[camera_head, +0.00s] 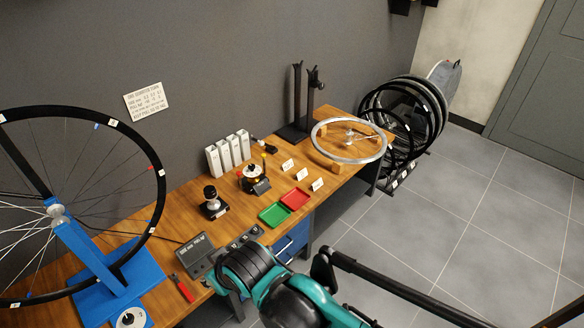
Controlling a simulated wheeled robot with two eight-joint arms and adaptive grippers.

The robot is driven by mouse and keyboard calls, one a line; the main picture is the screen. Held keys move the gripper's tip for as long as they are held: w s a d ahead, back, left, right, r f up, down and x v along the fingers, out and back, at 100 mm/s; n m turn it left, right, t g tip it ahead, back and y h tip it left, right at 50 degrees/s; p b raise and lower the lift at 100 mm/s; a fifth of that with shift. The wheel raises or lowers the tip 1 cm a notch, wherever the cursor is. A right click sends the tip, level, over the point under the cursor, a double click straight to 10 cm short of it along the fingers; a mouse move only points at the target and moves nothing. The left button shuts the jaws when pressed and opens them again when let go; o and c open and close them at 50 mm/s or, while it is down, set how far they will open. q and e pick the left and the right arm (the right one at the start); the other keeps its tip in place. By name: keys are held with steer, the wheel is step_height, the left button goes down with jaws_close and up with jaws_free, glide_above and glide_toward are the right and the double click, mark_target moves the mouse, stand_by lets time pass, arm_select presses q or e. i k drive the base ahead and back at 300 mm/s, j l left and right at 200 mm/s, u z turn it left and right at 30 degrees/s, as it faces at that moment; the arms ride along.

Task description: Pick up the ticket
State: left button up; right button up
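Three small white cards stand in a row on the wooden bench: one at the back left (287,165), a middle one (302,174) and one at the front right (316,184). They look like tickets, but their print is too small to read and I cannot tell which is the ticket. Small white tags also hang on the dark wheels at the back right. A teal and black arm part of mine covers the bench's front edge at the bottom. I cannot make out either gripper's fingers.
On the wooden bench (180,222) are a green tray (274,214), a red tray (295,199), white boxes (229,152), a dark scale (197,254) and a silver wheel rim (349,140). A large wheel (158,185) on a blue stand (85,252) fills the left. Tiled floor lies open at right.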

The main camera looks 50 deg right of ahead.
mark_target(301, 174)
steer(key=z, duration=1.75)
steer(key=i+l+z, duration=0.1)
steer(key=i+l, duration=0.15)
steer(key=i, duration=0.3)
steer(key=i+l+z, duration=0.1)
steer(key=i, duration=0.45)
steer(key=i+l+z, duration=0.15)
steer(key=i, duration=0.4)
steer(key=l, duration=0.1)
